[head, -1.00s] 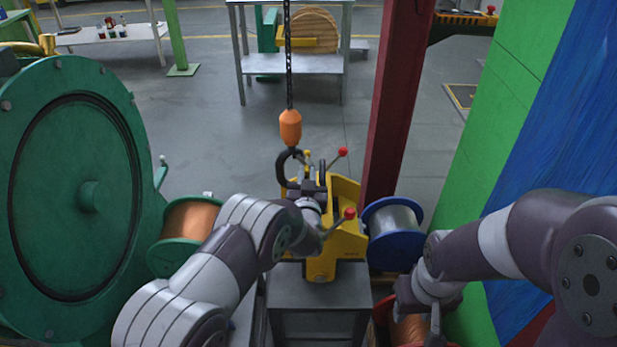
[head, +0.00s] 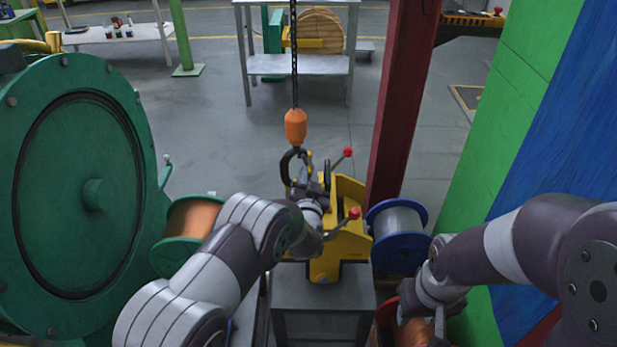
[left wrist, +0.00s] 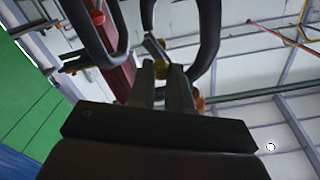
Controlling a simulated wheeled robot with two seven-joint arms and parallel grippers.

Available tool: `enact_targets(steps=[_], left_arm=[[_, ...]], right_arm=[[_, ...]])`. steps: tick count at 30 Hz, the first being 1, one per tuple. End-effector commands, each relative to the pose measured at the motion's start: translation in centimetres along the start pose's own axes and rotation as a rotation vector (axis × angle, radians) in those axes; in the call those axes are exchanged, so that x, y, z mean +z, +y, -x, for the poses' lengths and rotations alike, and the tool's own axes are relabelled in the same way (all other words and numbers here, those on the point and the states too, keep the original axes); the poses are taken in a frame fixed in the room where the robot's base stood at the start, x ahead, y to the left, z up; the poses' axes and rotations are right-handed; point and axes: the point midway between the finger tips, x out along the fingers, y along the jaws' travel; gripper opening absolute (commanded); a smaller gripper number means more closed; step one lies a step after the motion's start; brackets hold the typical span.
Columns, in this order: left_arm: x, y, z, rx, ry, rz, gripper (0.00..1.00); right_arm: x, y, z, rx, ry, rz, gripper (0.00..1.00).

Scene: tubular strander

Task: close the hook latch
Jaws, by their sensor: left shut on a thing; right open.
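The black hook (head: 287,168) hangs on a chain below an orange block (head: 295,127), just left of the yellow fixture. In the left wrist view its dark curved body (left wrist: 208,38) arches around the top of my fingers. The small grey latch (left wrist: 153,46) lies between the hook's sides, at my fingertips. My left gripper (left wrist: 161,68) is shut on the latch, though the exact contact is hard to see. In the head view this gripper (head: 318,188) is beside the hook, partly hidden by its wrist. My right gripper (head: 438,328) is low at the bottom edge, open, mostly cut off.
The yellow fixture (head: 347,242) with red-knobbed levers stands on a grey stand (head: 322,292) right beside the hook. A blue spool (head: 398,256) and a copper spool (head: 193,217) flank it. A dark red post (head: 403,100) rises behind.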

Motion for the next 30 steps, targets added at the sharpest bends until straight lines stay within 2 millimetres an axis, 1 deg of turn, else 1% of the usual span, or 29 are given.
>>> enact_targets(steps=[1,2,3,4,12,14,15,17,24,27,30], left_arm=[[0.2,0.0,0.1,0.001,-0.004,-0.001,0.0],[0.2,0.0,0.1,0.001,-0.004,-0.001,0.22],[0.2,0.0,0.1,0.001,-0.003,-0.001,0.35],[0.2,0.0,0.1,0.001,-0.003,-0.001,0.44],[0.1,0.0,0.1,0.0,-0.001,0.0,0.44],[0.0,0.0,0.4,0.001,-0.002,0.001,0.44],[-0.1,0.1,0.8,0.001,-0.001,0.001,0.44],[0.0,0.1,1.9,0.003,-0.002,-0.001,0.44],[0.0,0.1,8.5,0.004,-0.002,-0.001,0.44],[0.0,0.1,10.7,0.003,-0.001,-0.001,0.44],[0.1,0.1,12.1,0.002,-0.002,0.0,0.44]], right_arm=[[0.0,0.0,0.0,0.0,0.0,0.0,0.43],[0.0,0.0,0.0,0.0,0.0,0.0,0.43],[0.0,0.0,0.0,0.0,0.0,0.0,0.43],[0.0,0.0,0.0,0.0,0.0,0.0,0.43],[0.0,0.0,0.0,0.0,0.0,0.0,0.43],[0.0,0.0,0.0,0.0,0.0,0.0,0.43],[0.0,0.0,0.0,0.0,0.0,0.0,0.43],[0.0,0.0,0.1,0.0,0.0,0.0,0.43],[0.0,0.0,0.1,0.0,0.0,0.0,0.43],[0.0,0.0,0.1,0.0,0.0,0.0,0.43],[0.0,0.0,0.1,0.0,0.0,0.0,0.43]])
